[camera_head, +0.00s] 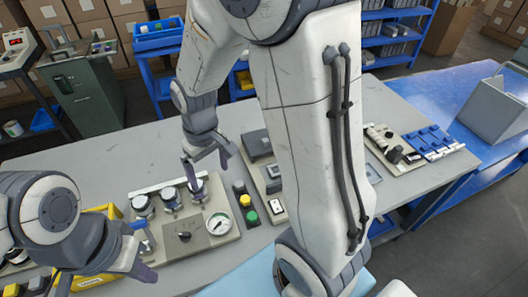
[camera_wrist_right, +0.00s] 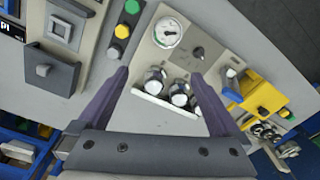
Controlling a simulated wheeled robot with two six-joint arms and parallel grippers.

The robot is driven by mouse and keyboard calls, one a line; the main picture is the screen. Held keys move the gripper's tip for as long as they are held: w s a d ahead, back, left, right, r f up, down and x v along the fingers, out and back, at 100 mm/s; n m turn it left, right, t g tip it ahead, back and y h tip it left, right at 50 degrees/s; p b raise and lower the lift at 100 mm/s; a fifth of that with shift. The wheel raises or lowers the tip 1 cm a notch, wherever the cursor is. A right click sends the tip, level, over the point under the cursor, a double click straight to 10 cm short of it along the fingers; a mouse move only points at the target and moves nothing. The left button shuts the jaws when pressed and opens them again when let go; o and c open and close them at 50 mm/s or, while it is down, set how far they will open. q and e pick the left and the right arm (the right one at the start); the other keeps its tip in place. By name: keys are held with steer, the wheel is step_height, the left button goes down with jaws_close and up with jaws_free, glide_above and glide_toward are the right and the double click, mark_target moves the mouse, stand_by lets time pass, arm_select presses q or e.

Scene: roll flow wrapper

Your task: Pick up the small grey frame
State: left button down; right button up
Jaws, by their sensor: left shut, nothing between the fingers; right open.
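A small rectangular grey outline (camera_head: 373,171), which may be the small grey frame, lies on the table right of my large white arm link. That link may hide part of it, and I cannot make it out in the right wrist view. My right gripper (camera_head: 207,163) is open above the knobs of a gauge panel, well left of the outline. In the right wrist view the gripper (camera_wrist_right: 160,80) has its two fingers spread with nothing held between them.
The gauge panel (camera_head: 217,224) has several knobs; a button strip (camera_head: 246,204) stands beside it. A blue-and-white fixture (camera_head: 433,143) stands at the right. A grey box (camera_head: 497,108) sits on a blue table behind.

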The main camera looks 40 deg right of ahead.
steer(key=w+d+f+m+p, duration=0.1)
steer(key=w+d+f, duration=0.1)
steer(key=d, duration=0.4)
steer(key=w+d+f+m+p, duration=0.1)
steer(key=w+d+m, duration=0.15)
steer(key=d, duration=0.35)
steer(key=shift+m, duration=0.75)
steer(key=d+f+p, duration=0.1)
steer(key=d+f, duration=0.2)
steer(key=d, duration=0.1)
steer(key=d+f+p, duration=0.1)
steer(key=d+f, duration=0.2)
steer(key=f, duration=0.1)
steer(key=s+d+f, duration=0.1)
steer(key=d+f, duration=0.2)
steer(key=d, duration=0.1)
steer(key=shift+d+f+p, duration=0.15)
steer(key=shift+d+p, duration=0.2)
steer(key=shift+p, duration=0.05)
steer(key=shift+d+f+p, duration=0.2)
steer(key=shift+f+p, duration=1.05)
steer(key=shift+f, duration=1.7)
steer(key=c, duration=1.4)
arm_select(q)
step_height(320, 180, up, 9)
steer(key=shift+f, duration=0.2)
steer(key=shift+f, duration=0.1)
arm_select(e)
steer(key=shift+r, duration=0.2)
